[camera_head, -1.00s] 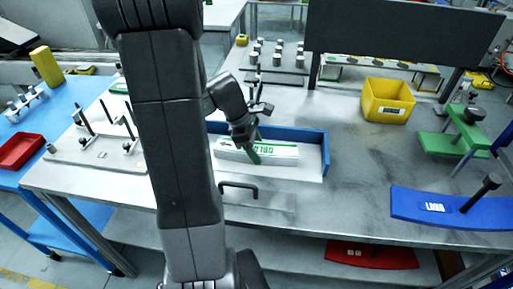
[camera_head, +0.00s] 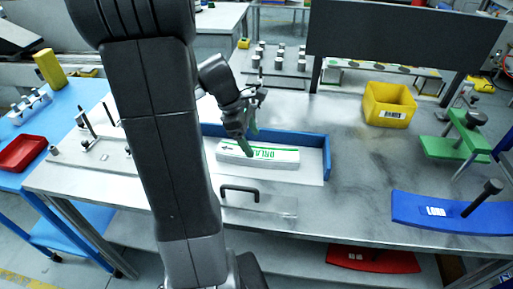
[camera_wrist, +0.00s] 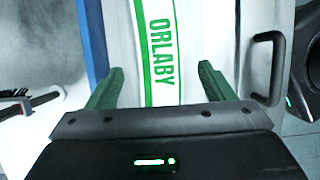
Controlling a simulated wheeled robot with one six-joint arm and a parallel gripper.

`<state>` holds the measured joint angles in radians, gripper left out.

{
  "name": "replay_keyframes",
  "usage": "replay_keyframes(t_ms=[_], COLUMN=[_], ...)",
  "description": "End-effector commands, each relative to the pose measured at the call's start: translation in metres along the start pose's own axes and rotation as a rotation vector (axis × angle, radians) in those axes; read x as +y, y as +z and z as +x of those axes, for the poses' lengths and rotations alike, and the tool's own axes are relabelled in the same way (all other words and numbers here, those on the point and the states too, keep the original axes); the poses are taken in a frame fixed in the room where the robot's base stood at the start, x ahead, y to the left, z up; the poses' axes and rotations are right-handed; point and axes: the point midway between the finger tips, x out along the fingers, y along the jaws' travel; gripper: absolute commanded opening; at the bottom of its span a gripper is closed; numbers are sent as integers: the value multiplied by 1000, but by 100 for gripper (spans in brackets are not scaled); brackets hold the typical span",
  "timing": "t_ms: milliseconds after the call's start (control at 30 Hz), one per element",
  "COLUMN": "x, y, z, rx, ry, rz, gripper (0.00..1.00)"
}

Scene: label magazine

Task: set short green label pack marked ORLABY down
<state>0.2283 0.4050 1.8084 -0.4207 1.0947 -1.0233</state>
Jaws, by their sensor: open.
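The label pack (camera_head: 262,155) is a short white block with green ORLABY print. It lies flat in a blue-walled tray (camera_head: 326,158) on the metal table. In the wrist view the pack (camera_wrist: 187,50) runs up the picture with its green stripe and lettering. My gripper (camera_head: 250,142) is open just above the pack. In the wrist view its two green fingers stand apart, one on each side of the pack and clear of it. Part of the tray is hidden behind my arm.
A clear plate with a black handle (camera_head: 240,190) is at the tray's front. A yellow bin (camera_head: 389,104), a green stand (camera_head: 455,147) and a blue curved piece (camera_head: 450,209) stand to the right. Metal weights (camera_head: 278,62) stand behind. Bare table lies right of the tray.

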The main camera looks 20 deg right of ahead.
Motion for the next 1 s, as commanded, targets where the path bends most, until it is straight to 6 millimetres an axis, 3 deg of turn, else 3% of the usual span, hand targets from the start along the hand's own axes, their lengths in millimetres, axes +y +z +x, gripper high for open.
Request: replay_keyframes(t_ms=[33, 200, 400, 767, 1000], x=[1, 0, 0, 0, 0], y=[0, 0, 0, 0, 0], z=[-13, -43, -60, -62, -40], rx=[1, 1, 0, -1, -1], ry=[6, 3, 0, -1, -4], rz=[1, 0, -1, 0, 1], gripper=[75, 75, 75, 75, 75])
